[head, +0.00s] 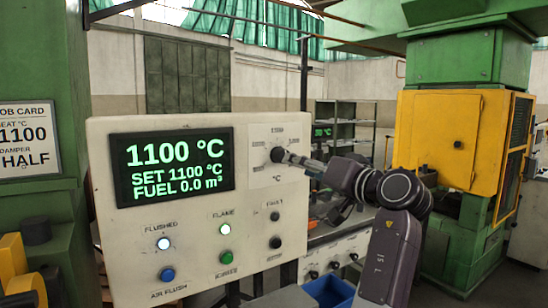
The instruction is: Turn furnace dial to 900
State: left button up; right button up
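The furnace panel (205,285) stands at left centre. Its screen (175,167) reads 1100 °C, SET 1100 °C, FUEL 0.0 m³. The furnace dial (277,154) is a small dark knob on a pale scale plate at the panel's upper right. My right gripper (287,156) reaches it from the right, with its narrow fingertips at the knob. They cover part of the knob and scale, and I cannot tell whether they grip it. My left gripper is not in view.
Lamps FLUSHED (163,243) and FLAME (225,229) are lit, above a blue button (167,274) and a green button (226,257). Two black knobs sit at the panel's lower right. A job card (28,140) reads 1100, HALF. A yellow-green machine (455,140) stands right.

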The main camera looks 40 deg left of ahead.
aim_at(281, 156)
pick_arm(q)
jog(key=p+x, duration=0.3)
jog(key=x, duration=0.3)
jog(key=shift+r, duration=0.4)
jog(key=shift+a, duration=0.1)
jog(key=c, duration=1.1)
pick_arm(e)
jog(key=d+r, duration=0.2)
jog(key=r, duration=0.1)
jog(key=shift+s+d, duration=0.35)
jog(key=shift+d, duration=0.05)
jog(key=shift+f, duration=0.1)
